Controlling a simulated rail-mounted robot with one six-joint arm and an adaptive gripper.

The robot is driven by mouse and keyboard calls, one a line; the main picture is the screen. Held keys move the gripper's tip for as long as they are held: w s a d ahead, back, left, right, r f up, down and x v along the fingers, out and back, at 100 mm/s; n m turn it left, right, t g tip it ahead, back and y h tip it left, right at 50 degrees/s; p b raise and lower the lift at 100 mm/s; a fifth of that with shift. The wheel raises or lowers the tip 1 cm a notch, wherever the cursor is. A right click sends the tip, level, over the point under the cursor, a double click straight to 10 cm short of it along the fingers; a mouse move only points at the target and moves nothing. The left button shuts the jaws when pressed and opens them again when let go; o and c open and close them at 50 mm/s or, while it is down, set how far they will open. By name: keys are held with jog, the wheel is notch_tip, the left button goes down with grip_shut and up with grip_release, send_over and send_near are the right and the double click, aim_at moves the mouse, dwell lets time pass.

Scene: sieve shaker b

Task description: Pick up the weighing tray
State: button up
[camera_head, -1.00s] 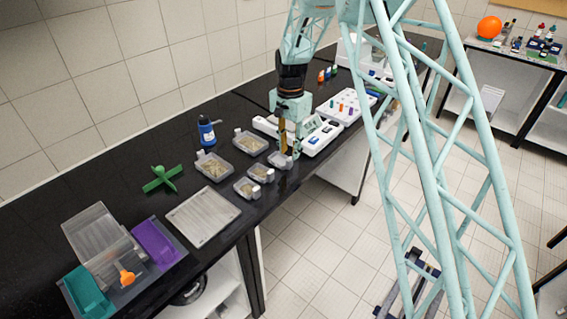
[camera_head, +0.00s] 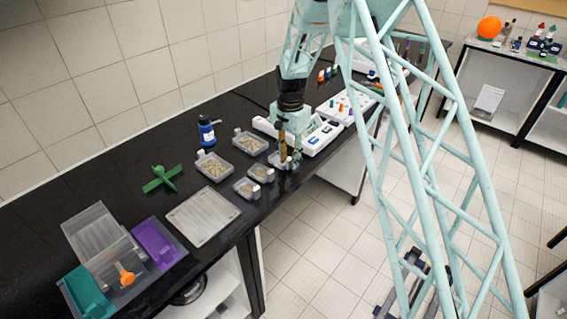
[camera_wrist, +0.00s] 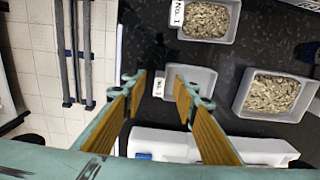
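A small grey tray (camera_wrist: 203,78), apparently empty and with a white label on its left end, lies on the black bench in the wrist view. I take it for the weighing tray. In the head view it is a small tray (camera_head: 278,160) partly hidden behind my gripper (camera_head: 288,158). In the wrist view my gripper (camera_wrist: 160,84) is open, with its two orange-padded fingers apart. The label end of the tray shows between the fingers, and the right finger covers part of the tray. I cannot tell whether they touch.
Several sample trays with grainy material stand close by, including tray No. 1 (camera_wrist: 208,20) and a larger tray (camera_wrist: 272,95). A white device (camera_head: 322,138) stands right beside my gripper. A blue bottle (camera_head: 207,131) stands at the back. The bench's front edge is near.

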jog(key=shift+c, duration=0.6)
jog(key=c, duration=0.7)
jog(key=shift+o, duration=0.2)
jog(key=shift+r, duration=0.15)
jog(key=shift+r, duration=4.85)
